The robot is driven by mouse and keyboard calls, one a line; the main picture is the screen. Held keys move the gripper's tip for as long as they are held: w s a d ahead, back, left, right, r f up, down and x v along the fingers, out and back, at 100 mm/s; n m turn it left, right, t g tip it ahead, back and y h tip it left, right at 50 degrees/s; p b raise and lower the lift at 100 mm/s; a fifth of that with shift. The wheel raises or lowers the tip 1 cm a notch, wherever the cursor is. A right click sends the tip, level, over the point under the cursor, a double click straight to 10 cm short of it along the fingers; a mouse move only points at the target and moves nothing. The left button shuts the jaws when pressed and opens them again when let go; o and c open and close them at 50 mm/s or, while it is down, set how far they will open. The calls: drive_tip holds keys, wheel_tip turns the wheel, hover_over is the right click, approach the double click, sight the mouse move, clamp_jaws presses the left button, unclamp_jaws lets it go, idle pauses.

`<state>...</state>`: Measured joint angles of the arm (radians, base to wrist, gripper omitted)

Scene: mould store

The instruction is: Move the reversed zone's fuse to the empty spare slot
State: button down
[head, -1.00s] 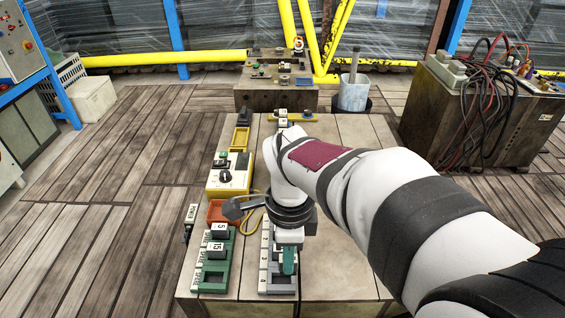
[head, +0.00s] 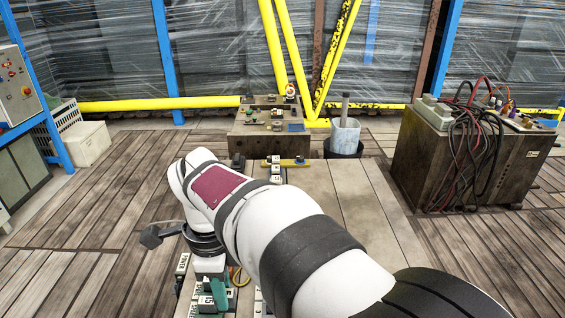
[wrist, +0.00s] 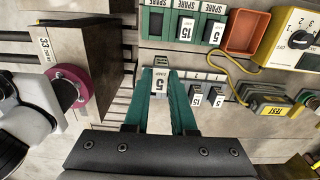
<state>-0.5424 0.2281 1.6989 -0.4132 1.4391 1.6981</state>
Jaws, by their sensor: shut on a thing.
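My gripper (wrist: 162,82) has teal fingers shut on a fuse (wrist: 160,82) with a pale face marked 5. In the wrist view it hangs just below the green spare rack (wrist: 170,42), apart from it. That rack holds two fuses marked 15 (wrist: 187,28) (wrist: 215,33); its slot at the left (wrist: 155,22) is empty. The grey zone rack (wrist: 210,76) lies below the green rack, with two small fuses (wrist: 196,95) (wrist: 218,97) to the right of my fingers. In the head view my gripper (head: 220,295) is low at the picture's bottom, and my arm hides most of the racks.
An orange tray (wrist: 245,32) and a yellow box with a knob (wrist: 297,42) stand right of the green rack. A yellow cable (wrist: 228,68) loops over the zone rack towards a yellow TEST unit (wrist: 270,108). The bench's right side (head: 360,190) is bare.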

drive_tip(key=shift+s+a+f, duration=0.2)
drive_tip(key=shift+a+f, duration=0.6)
drive_tip(key=shift+f, duration=0.25)
drive_tip(key=shift+s+a+f, duration=0.2)
drive_tip(key=shift+a+f, duration=0.65)
drive_tip(key=shift+f, duration=0.25)
drive_tip(key=shift+s+a+f, duration=0.2)
drive_tip(key=shift+a+f, duration=0.6)
drive_tip(key=shift+f, duration=0.25)
drive_tip(key=shift+f, duration=0.15)
drive_tip(key=shift+f, duration=0.45)
drive_tip(key=shift+f, duration=0.4)
drive_tip(key=c, duration=0.7)
unclamp_jaws()
drive_tip(key=shift+o, duration=0.2)
